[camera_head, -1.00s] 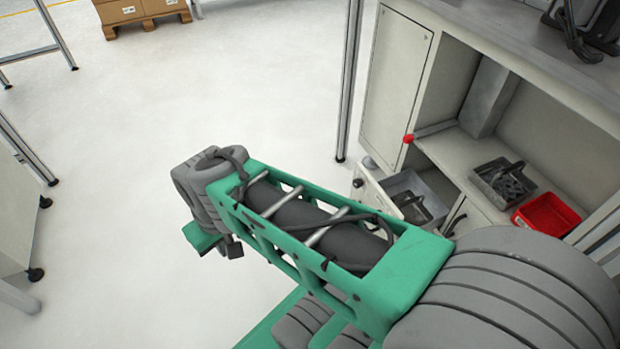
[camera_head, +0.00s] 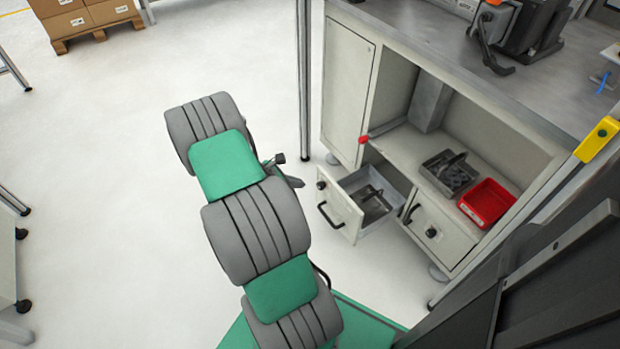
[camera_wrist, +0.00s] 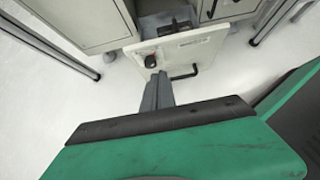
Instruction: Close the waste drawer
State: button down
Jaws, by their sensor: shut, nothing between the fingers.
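The waste drawer (camera_head: 338,212) stands pulled out from the lower left of the workbench, with a dark object (camera_head: 374,203) lying inside. Its pale front carries a black handle (camera_head: 328,213) and a dark round knob. The drawer front (camera_wrist: 205,52) also shows in the wrist view, with the handle and knob facing my gripper. My gripper (camera_wrist: 160,80) is shut and empty, its fingertips pointing at the drawer front below the knob, left of the handle. Whether they touch it I cannot tell. In the head view my arm hides most of the gripper.
A second drawer (camera_head: 440,235) beside it is shut. On the shelf above are a dark grey bin (camera_head: 450,172) and a red bin (camera_head: 486,203). A metal post (camera_head: 304,80) stands left of the bench.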

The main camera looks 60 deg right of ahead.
aim_at(329, 183)
jog(key=shift+s+d+r+b+x, duration=0.25)
jog(key=shift+b+x, duration=0.5)
jog(key=shift+x, duration=1.2)
jog(key=shift+s+d+r+b+x, duration=0.1)
jog(key=shift+d+r+b+x, duration=0.45)
jog(key=shift+x, duration=1.45)
jog(key=shift+s+d+r+b+x, duration=0.15)
jog(key=shift+b+x, duration=0.8)
jog(key=shift+x, duration=1)
jog(key=shift+a, duration=0.1)
